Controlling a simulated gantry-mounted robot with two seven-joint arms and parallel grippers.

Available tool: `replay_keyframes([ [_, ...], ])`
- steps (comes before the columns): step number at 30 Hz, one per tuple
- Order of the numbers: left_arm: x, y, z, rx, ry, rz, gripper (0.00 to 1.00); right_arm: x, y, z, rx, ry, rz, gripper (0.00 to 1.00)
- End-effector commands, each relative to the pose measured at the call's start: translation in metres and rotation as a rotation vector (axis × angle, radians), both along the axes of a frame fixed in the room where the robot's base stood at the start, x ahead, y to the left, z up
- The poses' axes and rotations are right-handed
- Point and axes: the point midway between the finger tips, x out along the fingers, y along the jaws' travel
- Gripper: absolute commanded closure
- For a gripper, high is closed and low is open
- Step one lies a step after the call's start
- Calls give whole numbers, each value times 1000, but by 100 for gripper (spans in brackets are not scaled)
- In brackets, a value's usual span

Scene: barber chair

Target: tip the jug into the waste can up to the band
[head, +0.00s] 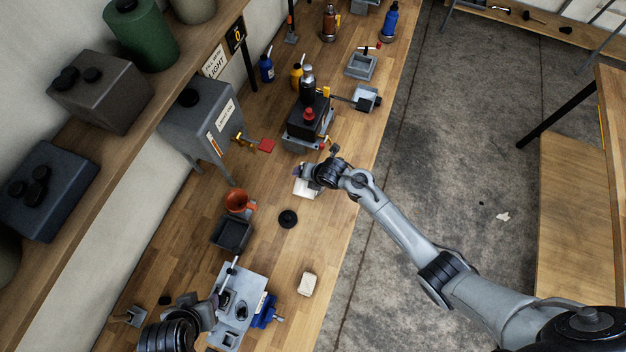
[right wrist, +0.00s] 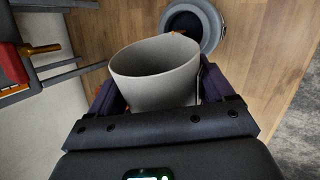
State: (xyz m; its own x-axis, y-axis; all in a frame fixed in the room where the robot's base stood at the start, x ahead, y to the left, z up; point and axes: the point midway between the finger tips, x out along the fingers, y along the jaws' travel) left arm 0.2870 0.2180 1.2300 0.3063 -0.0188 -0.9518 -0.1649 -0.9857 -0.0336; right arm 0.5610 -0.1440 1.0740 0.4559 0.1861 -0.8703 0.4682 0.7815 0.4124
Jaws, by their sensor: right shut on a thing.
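The pale grey jug (right wrist: 150,78) fills the middle of the right wrist view, between the dark fingers of my right gripper (right wrist: 160,88), which is shut on it. Its wide mouth shows bare inner wall; I see no liquid. A round grey can (right wrist: 214,24) with a dark inside, apparently the waste can, stands beyond it, partly behind its rim. I see no band. In the head view my right gripper (head: 304,173) is over the bench, beside a small pale thing; the jug is hard to make out there. My left gripper (head: 204,312) is low left, its jaws unclear.
A grey tank (head: 200,118) on legs with a red tap handle stands by the wall. An orange funnel (head: 239,201), a dark square tray (head: 231,236), a black disc (head: 288,218) and a pale block (head: 307,284) are on the bench. Bare wood lies between them.

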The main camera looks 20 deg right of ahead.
Motion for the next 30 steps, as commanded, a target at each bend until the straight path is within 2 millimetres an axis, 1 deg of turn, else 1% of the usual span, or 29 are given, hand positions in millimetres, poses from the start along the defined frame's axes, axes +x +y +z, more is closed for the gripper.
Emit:
replay_keyframes([
  [3,0,-1,-8,-5,0,4,57,-1,0,0,-33,-39,2,73],
  [19,0,0,-34,-1,0,1,57,-5,5,10,-149,-188,2,73],
  [24,0,1,-38,5,0,-4,57,-6,6,13,-168,-214,2,73],
  [30,0,2,-39,7,0,-5,57,-7,6,14,-173,-221,1,73],
])
